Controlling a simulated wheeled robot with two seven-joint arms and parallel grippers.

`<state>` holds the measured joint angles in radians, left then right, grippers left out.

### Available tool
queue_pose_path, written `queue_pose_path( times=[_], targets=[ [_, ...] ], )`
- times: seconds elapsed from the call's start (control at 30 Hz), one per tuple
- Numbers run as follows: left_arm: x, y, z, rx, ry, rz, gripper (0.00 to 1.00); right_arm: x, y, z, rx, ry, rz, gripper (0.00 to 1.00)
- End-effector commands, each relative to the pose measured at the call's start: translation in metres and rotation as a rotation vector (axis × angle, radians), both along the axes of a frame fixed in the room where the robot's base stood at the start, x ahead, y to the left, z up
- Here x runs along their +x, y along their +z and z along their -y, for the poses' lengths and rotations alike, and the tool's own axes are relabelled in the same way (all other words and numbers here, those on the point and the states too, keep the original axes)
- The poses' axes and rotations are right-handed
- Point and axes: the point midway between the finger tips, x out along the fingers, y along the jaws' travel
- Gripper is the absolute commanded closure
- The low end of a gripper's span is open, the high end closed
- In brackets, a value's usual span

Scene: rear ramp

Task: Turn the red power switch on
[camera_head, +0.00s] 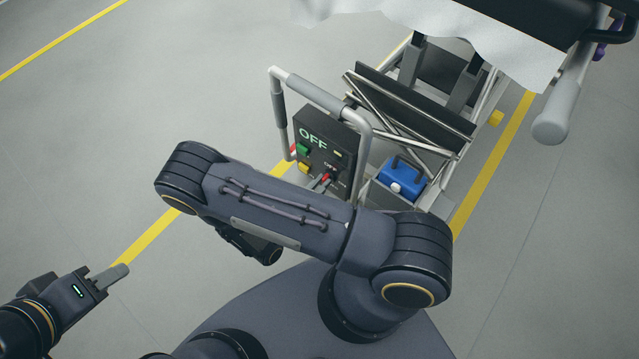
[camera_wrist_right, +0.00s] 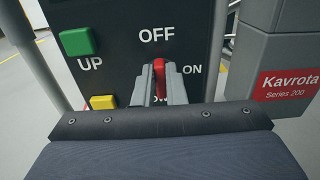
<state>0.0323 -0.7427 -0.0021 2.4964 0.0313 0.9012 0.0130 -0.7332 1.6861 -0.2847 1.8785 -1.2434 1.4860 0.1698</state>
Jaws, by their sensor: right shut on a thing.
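A green UP button (camera_wrist_right: 77,41) and a yellow button (camera_wrist_right: 103,102) lie left of the switch. A grey handle frame (camera_head: 315,92) surrounds the panel. A blue box (camera_head: 401,180) sits to its right. Open floor with yellow lines (camera_head: 150,234) lies left.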

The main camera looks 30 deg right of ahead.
Motion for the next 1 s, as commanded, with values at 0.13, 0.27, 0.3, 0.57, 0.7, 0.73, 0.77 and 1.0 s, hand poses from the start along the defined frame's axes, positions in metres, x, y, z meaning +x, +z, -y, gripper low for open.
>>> queue_pose_path(
  times=[0.13, 0.27, 0.3, 0.57, 0.7, 0.73, 0.77, 1.0],
  targets=[
    [0.0, -0.001, 0.0, 0.0, 0.0, 0.0, 0.64, 0.0, -0.001, 0.0, 0.005, 0.0, 0.011, 1.0],
    [0.0, -0.003, 0.0, 0.0, 0.0, 0.0, 0.64, -0.001, -0.001, 0.0, 0.02, 0.0, 0.045, 1.0],
    [0.0, -0.004, 0.0, 0.0, 0.0, 0.0, 0.64, -0.001, -0.001, 0.0, 0.027, 0.0, 0.062, 1.0],
    [0.0, -0.011, 0.0, 0.0, 0.0, 0.0, 0.64, -0.003, -0.002, 0.001, 0.096, 0.003, 0.233, 1.0],
    [0.0, -0.017, 0.0, 0.0, 0.0, 0.0, 0.64, -0.004, -0.003, 0.001, 0.147, 0.002, 0.356, 1.0],
    [0.0, -0.018, 0.0, 0.0, 0.0, 0.0, 0.64, -0.005, -0.003, 0.001, 0.158, 0.002, 0.382, 1.0],
    [0.0, -0.019, 0.0, 0.0, 0.0, 0.0, 0.64, -0.005, -0.003, 0.002, 0.17, 0.002, 0.407, 1.0],
    [0.0, -0.028, 0.0, 0.0, 0.0, 0.0, 0.64, -0.007, -0.005, 0.002, 0.257, 0.002, 0.619, 1.0]
  ],
)
